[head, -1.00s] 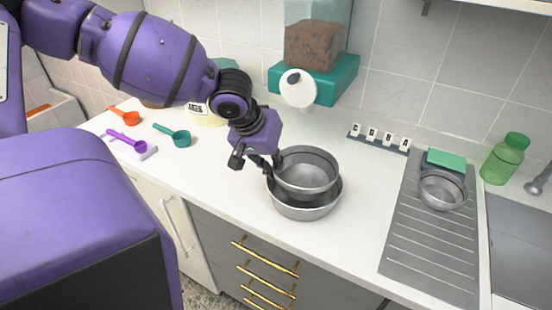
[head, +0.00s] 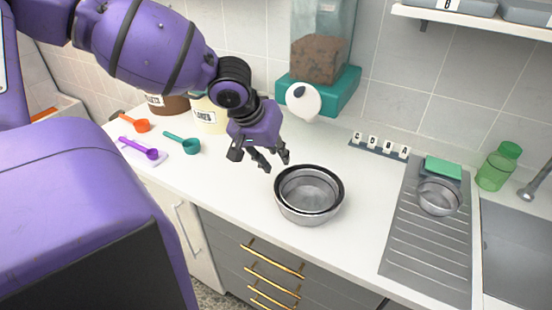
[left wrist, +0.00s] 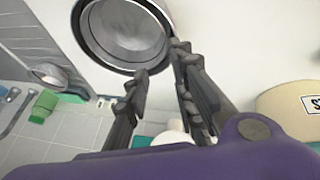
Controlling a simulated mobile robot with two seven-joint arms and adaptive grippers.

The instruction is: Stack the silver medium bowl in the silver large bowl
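The silver medium bowl (head: 311,190) sits inside the silver large bowl (head: 308,217) on the counter. Its rim lies low within the large bowl's dark rim, and it looks level. In the left wrist view the medium bowl (left wrist: 130,28) also shows inside the large bowl (left wrist: 84,42). My left gripper (head: 277,166) is open and empty, just behind and left of the bowls, apart from them. Its two spread fingers (left wrist: 158,60) show in the left wrist view with nothing between them. My right gripper is not in view.
A smaller bowl (head: 439,196) stands on the drainboard (head: 425,250) at the right, by a green sponge (head: 443,167). A teal-based dispenser (head: 318,90) stands behind the bowls. Coloured scoops (head: 183,143) lie at the left. Counter right of the bowls is clear.

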